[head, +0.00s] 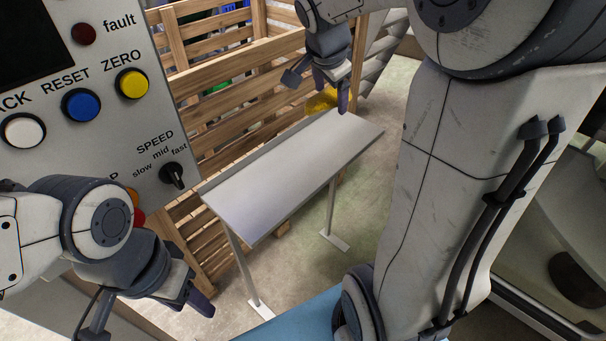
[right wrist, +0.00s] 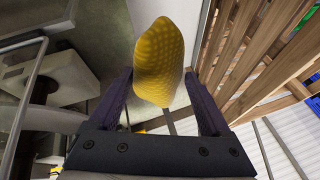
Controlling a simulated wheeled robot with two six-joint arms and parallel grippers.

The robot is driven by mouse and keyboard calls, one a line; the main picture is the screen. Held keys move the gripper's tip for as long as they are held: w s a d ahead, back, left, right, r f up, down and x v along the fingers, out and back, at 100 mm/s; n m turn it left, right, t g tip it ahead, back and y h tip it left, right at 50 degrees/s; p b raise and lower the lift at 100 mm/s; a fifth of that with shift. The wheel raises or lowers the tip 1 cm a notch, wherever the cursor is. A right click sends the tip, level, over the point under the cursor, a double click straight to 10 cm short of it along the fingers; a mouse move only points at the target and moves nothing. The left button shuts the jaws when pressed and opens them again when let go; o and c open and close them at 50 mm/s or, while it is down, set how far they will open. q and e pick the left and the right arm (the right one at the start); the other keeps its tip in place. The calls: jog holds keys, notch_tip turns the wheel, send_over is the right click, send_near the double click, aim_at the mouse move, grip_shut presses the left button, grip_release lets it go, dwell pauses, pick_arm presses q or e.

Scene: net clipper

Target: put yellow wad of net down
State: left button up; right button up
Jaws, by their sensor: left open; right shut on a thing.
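The yellow wad of net (right wrist: 160,62) is a rounded, textured lump between the two fingers of my right gripper (right wrist: 160,95) in the right wrist view. My right gripper (head: 328,86) is shut on it. In the head view the wad (head: 321,101) shows partly behind that gripper, by the far end of a narrow grey table (head: 285,170). I cannot tell whether it touches the table. My left gripper (head: 150,308) is open at the lower left, apart from the wad and the table.
The tabletop is bare. Wooden slatted crates (head: 235,85) stand behind it, with green and blue things inside. A control panel (head: 110,95) with buttons and a speed knob stands at the left. Concrete floor (head: 365,170) is clear right of the table.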

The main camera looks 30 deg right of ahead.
jog(key=s+a+f+n+b, duration=0.1)
jog(key=a+f+b, duration=0.1)
jog(key=f, duration=0.3)
jog(key=s+a+f+n+b, duration=0.1)
jog(key=s+a+f+b, duration=0.1)
jog(key=f, duration=0.3)
jog(key=shift+t+y, duration=0.3)
jog(key=shift+y, duration=0.1)
jog(key=w+a+f+b, duration=0.1)
jog(key=w+a+f, duration=0.2)
jog(key=w+a, duration=0.1)
jog(key=w+a+f, duration=0.3)
jog(key=a+f, duration=0.1)
jog(key=shift+w+a+f+b, duration=0.15)
jog(key=shift+w+b, duration=0.2)
jog(key=shift+w, duration=0.05)
pick_arm(q)
notch_tip(320, 180, down, 9)
jog(key=shift+r+b, duration=0.2)
jog(key=shift+b, duration=0.2)
pick_arm(e)
jog(key=shift+f, duration=1.9)
jog(key=shift+f, duration=0.15)
jog(key=o, duration=0.9)
jog(key=shift+o, duration=1.2)
pick_arm(q)
jog(key=shift+f, duration=0.15)
